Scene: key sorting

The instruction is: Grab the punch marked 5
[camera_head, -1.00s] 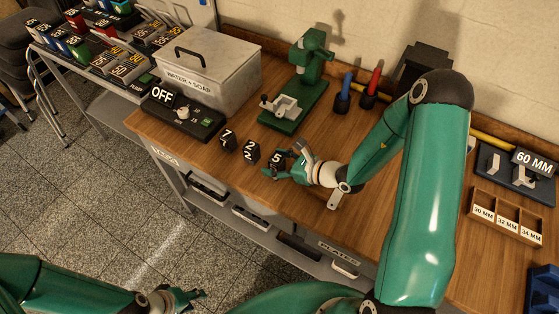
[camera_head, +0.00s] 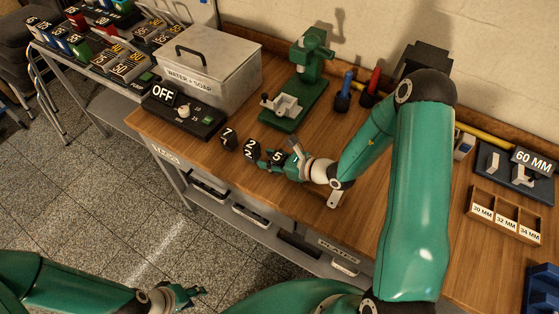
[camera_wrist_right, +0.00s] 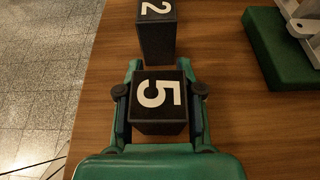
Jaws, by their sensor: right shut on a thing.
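The punch marked 5 (camera_head: 277,156) is a black block with a white 5 on top, standing on the wooden workbench near its front edge. In the right wrist view the punch marked 5 (camera_wrist_right: 159,95) sits between both fingers. My right gripper (camera_head: 275,161) is shut on it, one finger on each side (camera_wrist_right: 160,92). The punch marked 2 (camera_head: 251,150) stands just beyond, also in the right wrist view (camera_wrist_right: 156,32). The punch marked 7 (camera_head: 229,139) is further left. My left gripper (camera_head: 192,293) is low at the bottom left, away from the bench, empty; its finger opening is unclear.
A green press (camera_head: 302,85) stands behind the punches. A switch box marked OFF (camera_head: 185,115) and a WATER + SOAP box (camera_head: 205,80) are at the left. Blue (camera_head: 343,97) and red (camera_head: 371,90) handled tools stand at the back. A size tray (camera_head: 505,215) is at the right.

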